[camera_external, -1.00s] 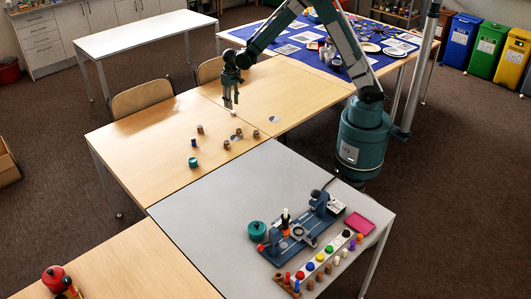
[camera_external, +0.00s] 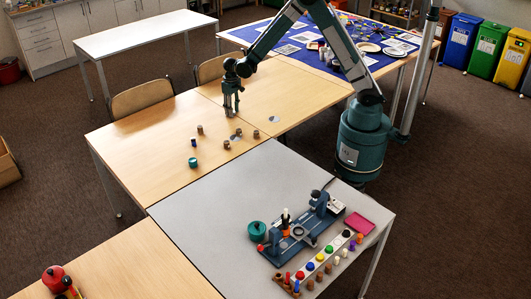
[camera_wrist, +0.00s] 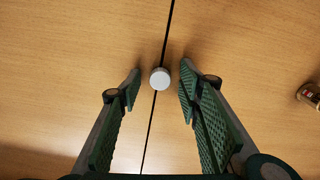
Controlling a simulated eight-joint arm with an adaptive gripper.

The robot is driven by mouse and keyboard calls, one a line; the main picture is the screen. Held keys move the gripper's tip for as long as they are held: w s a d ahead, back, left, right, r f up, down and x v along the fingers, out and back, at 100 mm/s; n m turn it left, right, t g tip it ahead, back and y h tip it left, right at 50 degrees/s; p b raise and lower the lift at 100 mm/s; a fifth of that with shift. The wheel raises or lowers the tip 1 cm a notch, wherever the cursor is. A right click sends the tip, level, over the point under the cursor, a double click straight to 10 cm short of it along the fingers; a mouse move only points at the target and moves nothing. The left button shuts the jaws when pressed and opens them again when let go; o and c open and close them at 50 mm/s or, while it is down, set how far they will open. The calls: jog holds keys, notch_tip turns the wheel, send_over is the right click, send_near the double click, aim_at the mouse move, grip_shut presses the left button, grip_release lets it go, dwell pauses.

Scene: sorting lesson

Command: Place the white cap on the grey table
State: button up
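My gripper (camera_external: 232,112) is open and points straight down, low over the wooden table in the external view. The cap cannot be made out there, as the fingers are in front of it. The grey table (camera_external: 200,215) stands nearer the camera, with its left part bare.
Several small cylinders, such as a brown one (camera_external: 200,129), and a teal pot (camera_external: 193,162) stand on the wooden table (camera_external: 145,140). The grey table's right part holds a blue fixture (camera_external: 300,241), a white strip of coloured pieces (camera_external: 321,266) and a pink tray (camera_external: 360,223).

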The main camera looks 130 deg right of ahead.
dwell(0.3)
jog(key=c, duration=0.7)
notch_tip(320, 180, up, 10)
jog(key=shift+p, duration=1.1)
jog(key=shift+w, duration=0.15)
dwell(0.3)
